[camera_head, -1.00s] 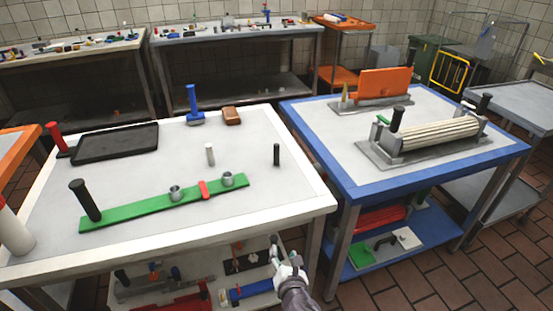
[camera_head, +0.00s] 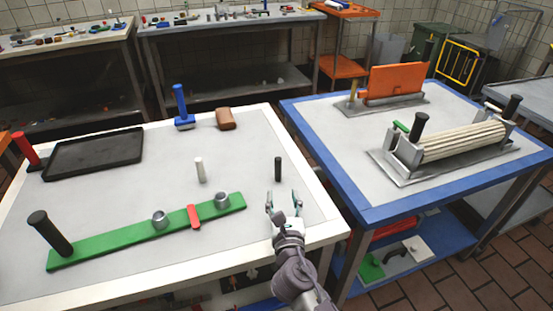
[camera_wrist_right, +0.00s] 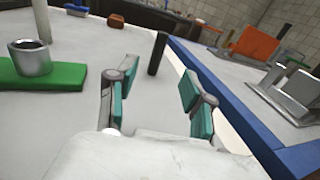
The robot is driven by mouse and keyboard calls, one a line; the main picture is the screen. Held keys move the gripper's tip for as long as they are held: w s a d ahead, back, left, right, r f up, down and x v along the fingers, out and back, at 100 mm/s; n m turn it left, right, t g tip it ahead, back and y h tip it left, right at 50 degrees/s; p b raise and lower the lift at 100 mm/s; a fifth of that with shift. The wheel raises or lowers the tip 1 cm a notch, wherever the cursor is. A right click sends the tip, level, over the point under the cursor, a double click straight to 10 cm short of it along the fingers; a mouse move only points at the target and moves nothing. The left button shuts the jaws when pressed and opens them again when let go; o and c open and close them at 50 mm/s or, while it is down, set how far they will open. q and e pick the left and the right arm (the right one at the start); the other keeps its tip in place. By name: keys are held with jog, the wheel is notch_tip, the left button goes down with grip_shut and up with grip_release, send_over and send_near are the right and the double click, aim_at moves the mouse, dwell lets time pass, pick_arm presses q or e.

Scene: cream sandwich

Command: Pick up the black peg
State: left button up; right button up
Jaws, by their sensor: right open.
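The black peg (camera_head: 278,169) stands upright on the white table, near its right side. It also shows in the right wrist view (camera_wrist_right: 157,54), beyond and between my right gripper's fingers. My right gripper (camera_head: 283,200) is open and empty, just in front of the peg and apart from it. In the right wrist view its two teal-padded fingers (camera_wrist_right: 155,95) are spread apart. My left gripper is not in view.
A white peg (camera_head: 200,170) stands left of the black peg. A green board (camera_head: 110,244) with metal cups, a red piece and a black handle (camera_head: 49,232) lies to the left. A blue-edged table (camera_head: 345,190) adjoins on the right.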

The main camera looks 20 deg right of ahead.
aim_at(279, 167)
jog(key=x, duration=0.7)
jog(key=shift+w, duration=0.4)
jog(key=shift+w+d+r, duration=0.1)
jog(key=shift+w, duration=0.35)
jog(key=x, duration=0.2)
jog(key=b+x, duration=0.1)
jog(key=x, duration=0.1)
jog(key=shift+w+d+f, duration=0.1)
jog(key=shift+w+f, duration=0.1)
jog(key=shift+w, duration=0.15)
jog(key=shift+c, duration=0.8)
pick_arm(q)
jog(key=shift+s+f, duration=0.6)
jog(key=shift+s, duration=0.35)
pick_arm(e)
grip_shut()
